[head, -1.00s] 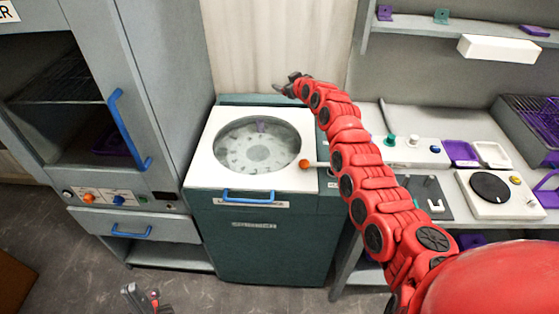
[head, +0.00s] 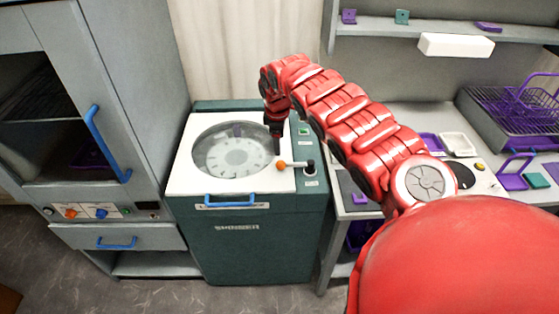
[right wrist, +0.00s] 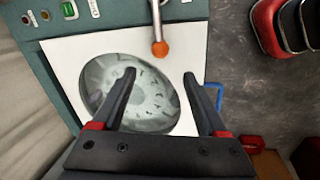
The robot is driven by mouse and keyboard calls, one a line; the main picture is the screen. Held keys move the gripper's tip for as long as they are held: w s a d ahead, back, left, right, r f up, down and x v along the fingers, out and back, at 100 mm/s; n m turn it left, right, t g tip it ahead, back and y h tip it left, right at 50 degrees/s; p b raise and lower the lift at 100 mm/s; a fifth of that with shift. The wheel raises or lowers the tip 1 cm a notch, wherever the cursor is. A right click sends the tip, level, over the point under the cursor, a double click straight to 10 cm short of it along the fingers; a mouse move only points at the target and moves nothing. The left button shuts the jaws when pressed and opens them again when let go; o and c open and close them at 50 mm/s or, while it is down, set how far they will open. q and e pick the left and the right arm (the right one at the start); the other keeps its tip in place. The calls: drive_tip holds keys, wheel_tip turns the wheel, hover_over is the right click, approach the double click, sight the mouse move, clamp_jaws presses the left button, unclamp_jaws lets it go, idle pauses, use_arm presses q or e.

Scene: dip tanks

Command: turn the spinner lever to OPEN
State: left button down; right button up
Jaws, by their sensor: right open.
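The spinner (head: 262,245) is a dark green cabinet with a white top and a round clear window (head: 235,150). Its lever (head: 296,165) has an orange ball knob (head: 281,165) and points left from a dark pivot over the white top. My right gripper (head: 277,147) points down just behind the knob in the head view. In the right wrist view the open, empty right gripper (right wrist: 159,75) has the orange knob (right wrist: 160,48) just beyond its fingertips, roughly in line with the gap. Small labels beside the pivot are too small to read. My left gripper is not in view.
A grey cabinet with a blue handle (head: 106,145) stands close on the left. A bench with trays and a purple basket (head: 528,112) is on the right. A blue handle (head: 236,201) is on the spinner's front edge. The floor in front is clear.

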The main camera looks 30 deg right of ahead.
sight(281, 162)
drive_tip(key=f, duration=0.3)
drive_tip(key=w+f, duration=0.1)
drive_tip(key=f, duration=0.3)
drive_tip(key=d+f+p, duration=0.1)
drive_tip(key=f, duration=0.3)
drive_tip(key=shift+w+d, duration=0.1)
drive_tip(key=shift+w, duration=0.3)
drive_tip(key=shift+d+f, duration=0.25)
drive_tip(key=shift+f, duration=0.4)
clamp_jaws()
idle(0.4)
